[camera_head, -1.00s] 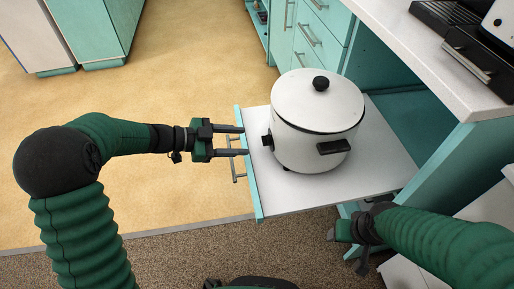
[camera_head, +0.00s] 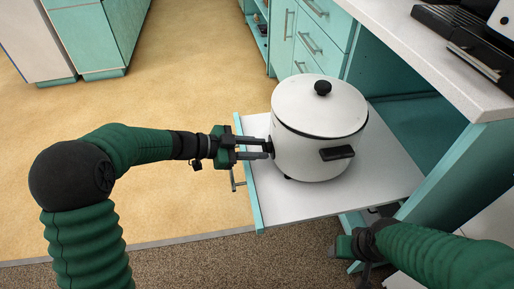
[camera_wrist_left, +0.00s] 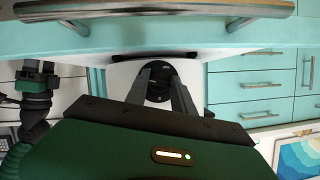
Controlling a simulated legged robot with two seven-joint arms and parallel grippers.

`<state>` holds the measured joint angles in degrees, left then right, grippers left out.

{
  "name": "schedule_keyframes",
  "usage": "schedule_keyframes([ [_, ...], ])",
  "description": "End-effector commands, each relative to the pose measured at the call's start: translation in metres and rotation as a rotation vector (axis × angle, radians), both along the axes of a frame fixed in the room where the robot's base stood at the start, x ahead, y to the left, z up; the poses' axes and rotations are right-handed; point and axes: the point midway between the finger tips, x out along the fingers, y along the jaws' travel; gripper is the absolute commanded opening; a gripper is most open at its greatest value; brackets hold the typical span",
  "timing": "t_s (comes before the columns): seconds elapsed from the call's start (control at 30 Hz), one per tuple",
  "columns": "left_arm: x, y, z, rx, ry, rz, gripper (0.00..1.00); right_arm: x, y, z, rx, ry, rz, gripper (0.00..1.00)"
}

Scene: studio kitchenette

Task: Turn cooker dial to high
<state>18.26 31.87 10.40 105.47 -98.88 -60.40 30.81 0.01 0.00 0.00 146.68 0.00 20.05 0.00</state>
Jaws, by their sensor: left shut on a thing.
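The white cooker (camera_head: 318,118) with a black lid knob stands upright on the pulled-out shelf. Its black dial (camera_head: 267,146) is on the side facing my left arm, mostly hidden by the fingers. My left gripper (camera_head: 266,148) reaches in from the left and is shut on the dial. In the left wrist view the round dark dial (camera_wrist_left: 158,86) sits between the two fingers; its setting marks are not readable. My right gripper (camera_head: 343,246) is low at the right, away from the cooker; its jaw state is unclear.
The white shelf (camera_head: 385,175) has a teal front with a metal handle and extends from the teal cabinet. A white counter (camera_head: 425,50) with a dark appliance (camera_head: 465,40) overhangs at the right. Open floor (camera_head: 190,75) lies to the left.

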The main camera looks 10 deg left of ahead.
Motion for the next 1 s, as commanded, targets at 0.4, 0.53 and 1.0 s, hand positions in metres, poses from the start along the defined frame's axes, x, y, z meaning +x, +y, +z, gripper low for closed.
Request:
schedule_keyframes([
  [0.4, 0.000, 0.000, 0.000, 0.012, -0.039, 0.001, 0.00, 0.000, 0.000, 0.001, 0.000, 0.000, 0.000, 0.64],
  [0.53, -0.001, 0.000, 0.000, 0.032, -0.097, 0.001, 0.00, 0.000, 0.000, 0.002, 0.000, 0.000, 0.000, 0.64],
  [1.0, -0.003, 0.000, -0.004, 0.138, -0.419, 0.002, 0.00, 0.000, 0.000, -0.012, 0.000, 0.000, 0.000, 0.64],
])
